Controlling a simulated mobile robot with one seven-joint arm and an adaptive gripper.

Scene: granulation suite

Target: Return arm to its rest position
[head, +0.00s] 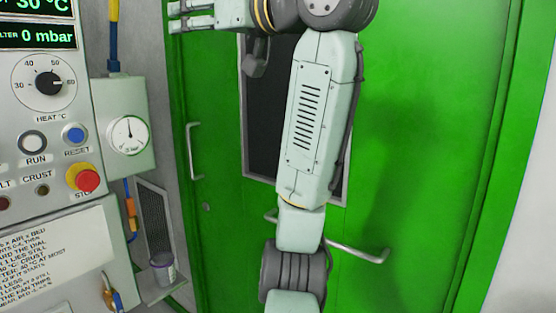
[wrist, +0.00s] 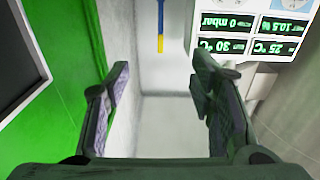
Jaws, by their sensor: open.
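My gripper (wrist: 158,85) is open in the wrist view, its two dark fingers apart with nothing between them. In the head view my arm rises through the middle of the picture and bends left at the top. The gripper itself is cut off or unclear at the upper left there. The arm stands in front of a green door (head: 420,120) and hides part of its dark window (head: 262,120).
A control panel (head: 15,130) with a heat dial (head: 48,83) and a red stop button (head: 87,180) stands at left. A pressure gauge (head: 128,135) is beside it. A small container (head: 163,268) sits on a low ledge. Door handles (head: 360,252) stick out behind my arm.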

